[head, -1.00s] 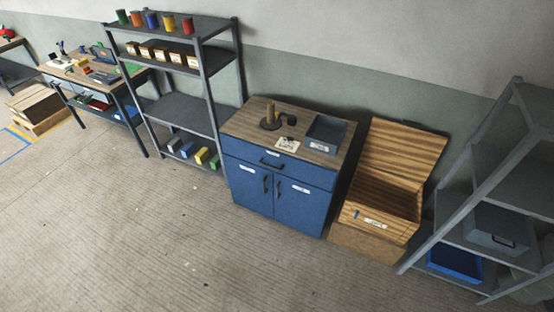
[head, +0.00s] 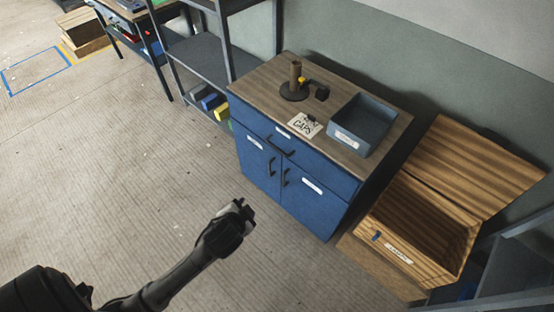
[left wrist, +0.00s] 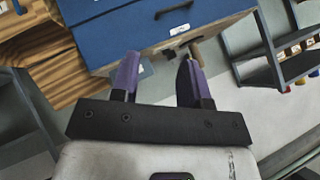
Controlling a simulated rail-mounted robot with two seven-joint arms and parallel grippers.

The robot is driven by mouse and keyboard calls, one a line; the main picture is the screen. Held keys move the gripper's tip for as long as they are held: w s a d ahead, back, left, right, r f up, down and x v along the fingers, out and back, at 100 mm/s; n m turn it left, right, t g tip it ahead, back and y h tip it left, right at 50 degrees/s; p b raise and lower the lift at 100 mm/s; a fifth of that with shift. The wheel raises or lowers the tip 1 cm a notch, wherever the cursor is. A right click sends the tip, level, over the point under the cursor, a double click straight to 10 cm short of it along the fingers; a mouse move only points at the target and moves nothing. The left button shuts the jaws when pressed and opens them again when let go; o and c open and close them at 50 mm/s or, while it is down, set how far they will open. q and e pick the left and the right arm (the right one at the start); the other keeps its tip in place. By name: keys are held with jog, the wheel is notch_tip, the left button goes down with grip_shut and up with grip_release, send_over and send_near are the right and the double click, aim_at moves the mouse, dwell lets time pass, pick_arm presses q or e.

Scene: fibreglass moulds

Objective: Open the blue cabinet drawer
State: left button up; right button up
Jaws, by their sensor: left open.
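The blue cabinet (head: 258,165) stands against the wall with two doors below and one drawer (head: 325,168) on top. The drawer looks flush with the cabinet, and its dark bar handle (head: 280,147) runs across its front. My left gripper (head: 240,208) is in front of the cabinet, apart from it and lower left of the drawer handle in the head view. In the left wrist view, my left gripper (left wrist: 158,68) has its purple fingers spread with nothing held. The drawer handle (left wrist: 172,10) shows beyond them near the top edge. My right gripper is not in view.
On the cabinet top are a grey tray (head: 362,125), a caps card (head: 305,126) and a dark stand with a post (head: 295,85). An open wooden crate (head: 440,225) stands right of the cabinet, a metal shelf (head: 200,55) left. The floor in front is free.

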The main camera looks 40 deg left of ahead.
pick_arm(q)
jog(key=w+a+f+m+t+y+b, duration=0.2)
jog(key=w+a+f+m+t+b, duration=0.3)
jog(key=w+f+b, duration=0.75)
jog(key=m+t+b, duration=0.5)
jog(key=b, duration=2)
send_near(276, 147)
jog(key=b+x, duration=0.1)
jog(key=x, duration=0.2)
jog(key=b+x, duration=0.2)
jog(key=x, duration=0.1)
jog(key=b+x, duration=0.2)
jog(key=x, duration=0.2)
jog(key=shift+w+f, duration=0.15)
jog(key=shift+f, duration=0.25)
jog(key=shift+c, duration=0.4)
grip_shut()
